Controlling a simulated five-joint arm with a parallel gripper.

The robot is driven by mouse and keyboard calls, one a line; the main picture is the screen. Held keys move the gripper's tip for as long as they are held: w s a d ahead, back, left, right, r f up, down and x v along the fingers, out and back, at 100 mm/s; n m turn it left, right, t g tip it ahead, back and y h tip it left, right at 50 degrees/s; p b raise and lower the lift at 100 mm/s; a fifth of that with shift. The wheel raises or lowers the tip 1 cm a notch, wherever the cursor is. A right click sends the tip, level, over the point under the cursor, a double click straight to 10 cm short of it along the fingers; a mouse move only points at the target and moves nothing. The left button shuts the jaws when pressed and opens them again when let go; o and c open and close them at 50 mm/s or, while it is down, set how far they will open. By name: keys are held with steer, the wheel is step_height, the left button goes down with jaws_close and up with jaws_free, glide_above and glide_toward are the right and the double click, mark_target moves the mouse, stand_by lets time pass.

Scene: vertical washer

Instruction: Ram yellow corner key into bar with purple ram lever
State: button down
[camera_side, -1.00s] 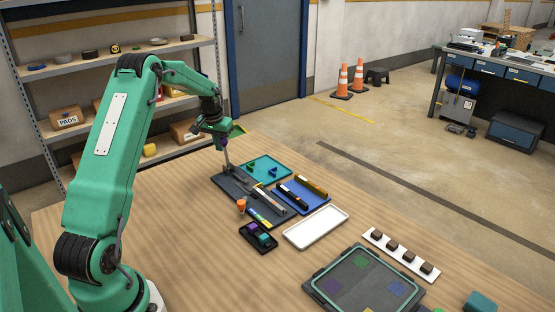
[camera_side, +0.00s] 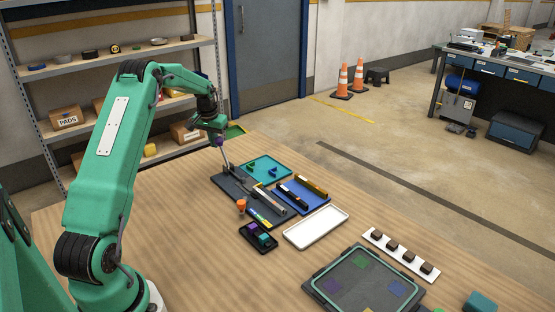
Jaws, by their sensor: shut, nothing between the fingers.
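The ram lever (camera_side: 226,160) rises from the dark fixture (camera_side: 229,188), leaning a little left, with its purple knob (camera_side: 219,141) at the top. My gripper (camera_side: 214,138) is shut and empty at the knob, on its upper left side; I cannot tell whether they touch. A silver bar (camera_side: 269,198) lies along the fixture, right of the lever. A small yellow spot (camera_side: 258,187) shows near the bar's far end; it may be the yellow corner key, but it is too small to tell how it sits.
A teal tray (camera_side: 283,177) with green and blue keys lies behind the fixture. A blue tray (camera_side: 315,203) holds a black and a gold bar. A white tray (camera_side: 316,228), a black holder (camera_side: 268,246) and an orange-topped post (camera_side: 241,205) stand nearer. The wood table is clear at front left.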

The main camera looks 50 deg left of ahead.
steer(key=shift+r, duration=0.1)
step_height(320, 180, up, 7)
stand_by(1.2)
steer(key=s+d+r+m+t, duration=0.1)
steer(key=s+d+r, duration=0.1)
steer(key=d+r, duration=0.45)
steer(key=s+d+r+m, duration=0.1)
steer(key=s+d+r, duration=0.15)
steer(key=d, duration=0.75)
steer(key=s+d+r+m+t, duration=0.1)
steer(key=d+r, duration=0.4)
steer(key=d, duration=0.3)
steer(key=s+d+f+m+t+h, duration=0.1)
steer(key=s+d+f+m+t, duration=0.1)
steer(key=s+d, duration=1.4)
steer(key=shift+s+d+f+m, duration=0.25)
steer(key=shift+s+f+m, duration=0.25)
steer(key=shift+s+f, duration=0.55)
